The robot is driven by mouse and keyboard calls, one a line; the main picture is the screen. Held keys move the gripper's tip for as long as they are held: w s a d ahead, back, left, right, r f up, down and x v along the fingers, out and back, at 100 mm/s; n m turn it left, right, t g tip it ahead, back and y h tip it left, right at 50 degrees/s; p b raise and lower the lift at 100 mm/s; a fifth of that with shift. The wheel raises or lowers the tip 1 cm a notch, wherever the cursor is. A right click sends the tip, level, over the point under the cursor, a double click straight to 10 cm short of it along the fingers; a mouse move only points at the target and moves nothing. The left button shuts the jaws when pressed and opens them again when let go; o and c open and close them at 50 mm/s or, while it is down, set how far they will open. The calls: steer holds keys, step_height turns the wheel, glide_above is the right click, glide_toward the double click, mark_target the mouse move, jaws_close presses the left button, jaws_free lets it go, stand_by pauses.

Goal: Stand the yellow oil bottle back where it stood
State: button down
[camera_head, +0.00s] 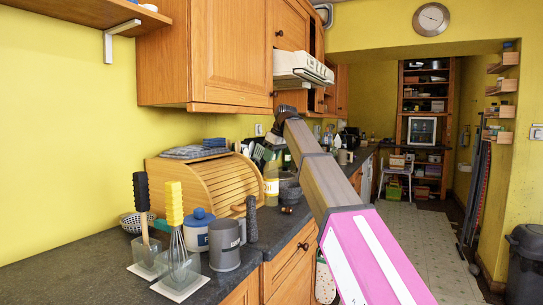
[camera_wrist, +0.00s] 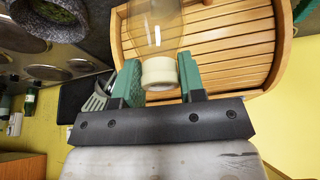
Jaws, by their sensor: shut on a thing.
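The oil bottle, clear and amber-tinted with a cream neck or cap, shows in the wrist view (camera_wrist: 152,28). My gripper (camera_wrist: 158,82) is shut on its cream end, one green finger on each side. The bottle's body runs away from the fingers in front of the wooden roll-front bread box (camera_wrist: 222,45). Its far end is cut off, so I cannot tell whether it touches the counter. In the head view my arm reaches to the bread box (camera_head: 195,182). My fingers are hard to make out there. A yellow-banded container (camera_head: 271,186) shows below; I cannot tell whether it is the bottle.
A dark bowl stands beside the bread box. The cooker hood (camera_head: 302,68) is above my arm's end.

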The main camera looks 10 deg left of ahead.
mark_target(272, 171)
steer(key=shift+f, duration=3.2)
steer(key=c, duration=0.6)
jaws_free()
steer(key=shift+r, duration=0.15)
steer(key=shift+v, duration=3.85)
steer(key=v, duration=1)
steer(key=shift+s+d+r, duration=0.1)
steer(key=shift+d+r, duration=0.05)
steer(key=shift+r, duration=0.2)
